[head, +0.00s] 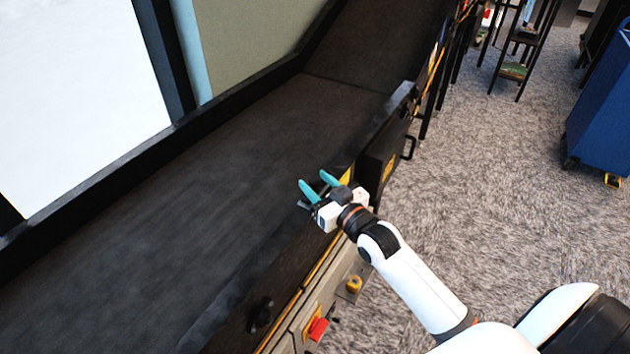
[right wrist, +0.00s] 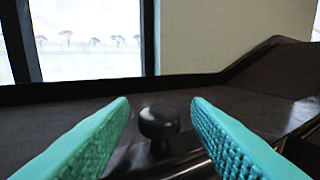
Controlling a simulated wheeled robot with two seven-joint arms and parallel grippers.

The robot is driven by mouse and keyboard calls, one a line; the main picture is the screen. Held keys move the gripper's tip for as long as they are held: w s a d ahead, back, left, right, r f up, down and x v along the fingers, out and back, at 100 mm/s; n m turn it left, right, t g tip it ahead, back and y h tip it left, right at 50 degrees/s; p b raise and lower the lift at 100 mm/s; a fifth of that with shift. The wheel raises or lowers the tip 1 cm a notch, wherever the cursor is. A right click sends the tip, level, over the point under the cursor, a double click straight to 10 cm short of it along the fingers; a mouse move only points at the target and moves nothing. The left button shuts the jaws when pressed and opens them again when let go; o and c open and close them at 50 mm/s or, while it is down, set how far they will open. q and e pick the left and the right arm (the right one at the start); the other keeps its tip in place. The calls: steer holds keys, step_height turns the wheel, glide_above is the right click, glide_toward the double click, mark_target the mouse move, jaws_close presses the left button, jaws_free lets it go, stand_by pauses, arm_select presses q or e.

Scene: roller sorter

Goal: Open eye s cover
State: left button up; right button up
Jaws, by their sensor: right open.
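My right gripper (head: 318,187) is open, its teal fingers over the near side rail of the black conveyor. In the right wrist view a black round knob (right wrist: 159,122) stands beyond and between the open fingers (right wrist: 160,110), with nothing gripped. A second black knob (head: 262,314) stands on the rail nearer to me. No part is clearly marked as the eye's cover. A black box with a yellow label (head: 388,160) is on the rail just past my gripper. My left gripper is not in view.
The black conveyor bed (head: 210,170) is empty. A control panel on its near side carries a red switch (head: 318,328) and a yellow button (head: 354,284). A black handle (head: 409,147) juts out beside the box. A blue bin (head: 605,110) stands right on open carpet.

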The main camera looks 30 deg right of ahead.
steer(key=shift+w+a, duration=0.1)
steer(key=shift+w, duration=0.5)
jaws_close()
step_height(320, 180, up, 12)
steer(key=p, duration=1.2)
